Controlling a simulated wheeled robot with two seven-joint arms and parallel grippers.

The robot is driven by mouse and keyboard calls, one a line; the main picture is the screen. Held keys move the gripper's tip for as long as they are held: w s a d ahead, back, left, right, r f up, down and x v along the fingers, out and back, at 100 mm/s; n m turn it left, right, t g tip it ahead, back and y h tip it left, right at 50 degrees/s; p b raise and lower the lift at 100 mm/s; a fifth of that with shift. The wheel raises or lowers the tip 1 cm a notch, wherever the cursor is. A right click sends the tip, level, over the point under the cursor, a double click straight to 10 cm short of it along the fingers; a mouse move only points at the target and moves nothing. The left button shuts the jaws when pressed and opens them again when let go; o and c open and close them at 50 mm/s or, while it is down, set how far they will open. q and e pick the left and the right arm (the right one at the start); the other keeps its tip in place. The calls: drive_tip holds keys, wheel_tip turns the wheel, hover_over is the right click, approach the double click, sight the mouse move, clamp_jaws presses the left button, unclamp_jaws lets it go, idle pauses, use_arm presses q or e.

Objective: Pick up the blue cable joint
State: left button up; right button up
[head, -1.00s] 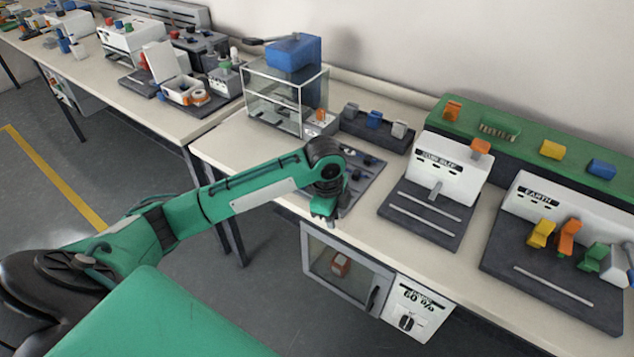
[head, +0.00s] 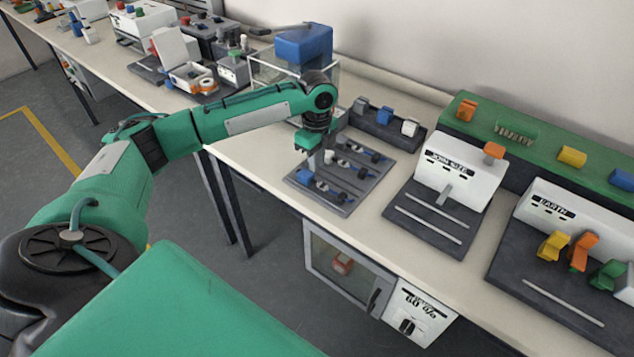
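Several blue pieces are in view, and I cannot tell for sure which is the cable joint. A small blue piece (head: 305,177) lies on the near left of the grey mat (head: 345,208), among several small dark and metallic parts. A blue block (head: 384,115) sits between a grey and a white block in the dark rack behind the mat. My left gripper (head: 312,153) points down over the mat's left part, just above the small blue piece. Its fingers are too small to tell open from shut, and I see nothing clearly held. My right gripper is not in view.
A glass case (head: 268,72) with a blue box (head: 304,45) stands behind my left forearm. White-fronted stations (head: 458,168) stand right of the mat, with a green strip (head: 535,140) behind. A cabinet (head: 345,268) hangs under the bench's front edge.

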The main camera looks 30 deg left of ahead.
sight(317, 182)
use_arm(q)
wheel_tip(317, 182, down, 2)
drive_tip(key=shift+f, duration=0.15)
wheel_tip(317, 182, down, 4)
drive_tip(key=shift+s+f+p, duration=0.15)
drive_tip(key=shift+f+p, duration=0.05)
drive_tip(key=shift+p, duration=0.2)
drive_tip(key=shift+d+f, duration=0.1)
drive_tip(key=shift+f, duration=0.15)
clamp_jaws()
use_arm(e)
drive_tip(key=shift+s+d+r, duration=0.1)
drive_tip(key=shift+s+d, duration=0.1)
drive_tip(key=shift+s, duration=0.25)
